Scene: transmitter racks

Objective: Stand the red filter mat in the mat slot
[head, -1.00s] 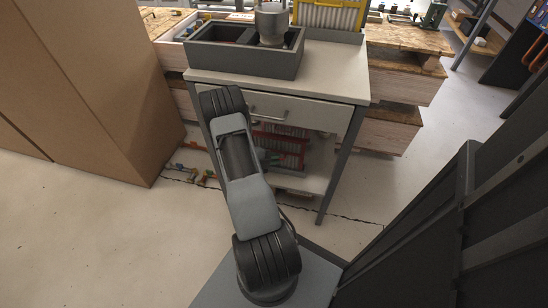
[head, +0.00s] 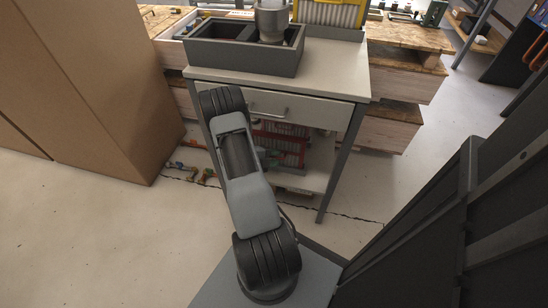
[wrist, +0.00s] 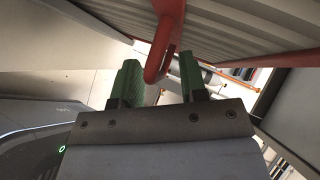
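The red filter mat (head: 290,148) has a red frame and pale pleats. In the head view it shows under the drawer, above the lower shelf, partly hidden by my arm. In the wrist view its pleats (wrist: 240,32) fill the top and its red loop handle (wrist: 168,45) hangs down between my green fingertips. My gripper (wrist: 160,82) is open around the handle, with small gaps on both sides. In the head view only a bit of green finger (head: 266,157) shows beside the mat. I cannot make out an empty mat slot.
The table (head: 335,75) has a closed drawer and carries a dark divided bin (head: 240,57) with a grey cylinder (head: 271,22). A yellow-framed mat (head: 328,14) stands at its back. Cardboard boxes (head: 95,90) stand left; a dark panel rises at right.

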